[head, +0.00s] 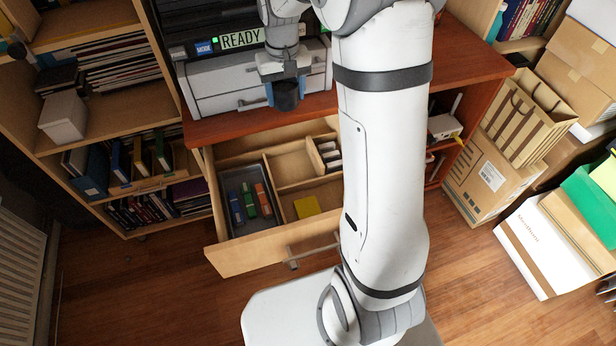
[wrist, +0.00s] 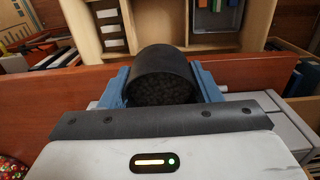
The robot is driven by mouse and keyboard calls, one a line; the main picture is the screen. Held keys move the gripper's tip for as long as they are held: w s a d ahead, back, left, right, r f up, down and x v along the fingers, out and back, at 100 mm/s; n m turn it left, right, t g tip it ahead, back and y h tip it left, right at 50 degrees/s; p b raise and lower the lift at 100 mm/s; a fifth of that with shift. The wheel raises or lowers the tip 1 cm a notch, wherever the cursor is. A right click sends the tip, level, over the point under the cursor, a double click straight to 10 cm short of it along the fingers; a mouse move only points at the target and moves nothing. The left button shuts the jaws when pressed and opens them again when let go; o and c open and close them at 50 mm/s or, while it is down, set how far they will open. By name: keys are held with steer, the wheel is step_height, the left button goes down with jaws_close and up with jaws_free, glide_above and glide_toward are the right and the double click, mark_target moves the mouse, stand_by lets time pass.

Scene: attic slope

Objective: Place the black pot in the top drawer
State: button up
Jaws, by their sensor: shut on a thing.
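The black pot (head: 286,97) is held between the blue fingers of my gripper (head: 284,92), close to the front edge of the desk top. In the wrist view the black pot (wrist: 163,75) sits between both blue fingers, its dark grainy end facing the camera. My gripper (wrist: 162,88) is shut on it. The top drawer (head: 247,256) is pulled open below and in front of the pot. Its wooden dividers and part of its inside also show in the wrist view (wrist: 205,48). My arm covers the drawer's right part in the head view.
In the drawer, a grey tray (head: 231,174) holds blue, green and red items; a yellow pad (head: 306,207) and small white-topped items (head: 329,153) lie in other compartments. A printer-like machine (head: 215,90) stands behind the gripper. Shelves stand left, boxes (head: 480,180) right.

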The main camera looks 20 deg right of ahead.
mark_target(292, 173)
steer(key=shift+s+r+b, duration=0.1)
steer(key=shift+s+b, duration=0.05)
steer(key=shift+b, duration=0.65)
step_height(292, 173, down, 28)
steer(key=shift+r+b, duration=0.15)
steer(key=shift+b, duration=0.6)
steer(key=shift+f, duration=0.25)
steer(key=o, duration=1.1)
steer(key=shift+r, duration=0.1)
steer(key=shift+c, duration=0.2)
